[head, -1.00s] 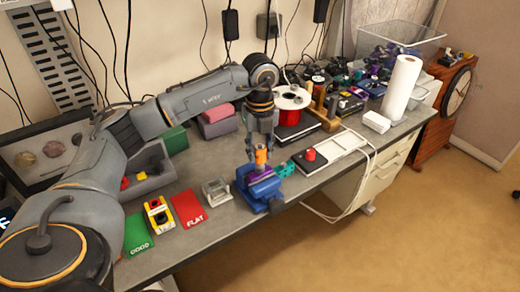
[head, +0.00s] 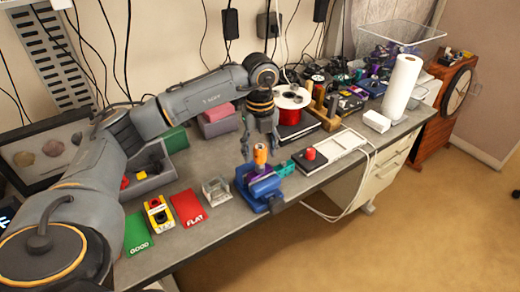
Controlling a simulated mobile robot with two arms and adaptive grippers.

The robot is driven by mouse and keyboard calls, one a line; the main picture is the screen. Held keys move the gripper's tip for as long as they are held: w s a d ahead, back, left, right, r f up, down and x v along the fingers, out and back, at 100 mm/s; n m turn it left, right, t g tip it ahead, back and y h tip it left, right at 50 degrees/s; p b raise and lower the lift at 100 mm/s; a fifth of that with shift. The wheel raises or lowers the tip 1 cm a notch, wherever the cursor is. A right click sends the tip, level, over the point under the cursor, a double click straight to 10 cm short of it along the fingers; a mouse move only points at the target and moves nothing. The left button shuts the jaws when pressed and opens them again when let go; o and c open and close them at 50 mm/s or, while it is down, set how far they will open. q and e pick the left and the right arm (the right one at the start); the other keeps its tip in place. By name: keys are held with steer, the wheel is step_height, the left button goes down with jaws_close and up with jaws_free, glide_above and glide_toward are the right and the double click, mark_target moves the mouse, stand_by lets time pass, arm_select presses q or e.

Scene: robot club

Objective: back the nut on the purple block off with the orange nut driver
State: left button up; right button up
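The orange nut driver (head: 260,154) stands upright on top of the purple block (head: 261,171). The purple block sits in the jaws of a blue vise (head: 265,193) near the bench's front edge. My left gripper (head: 261,148) points down from above, its fingers spread to either side of the driver's upper part with gaps visible. It looks open and not holding the driver. The nut is hidden under the driver. My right gripper is not in view.
Right is a black block with a red cap (head: 310,160). A red spool (head: 287,112) stands behind.

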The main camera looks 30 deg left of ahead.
arm_select(q)
jaws_close()
steer(key=n+p, duration=0.1)
steer(key=n, duration=0.4)
steer(key=shift+r, duration=0.1)
steer(key=n+p, duration=0.2)
steer(key=n, duration=0.4)
steer(key=shift+n, duration=0.9)
steer(key=shift+o, duration=0.4)
jaws_free()
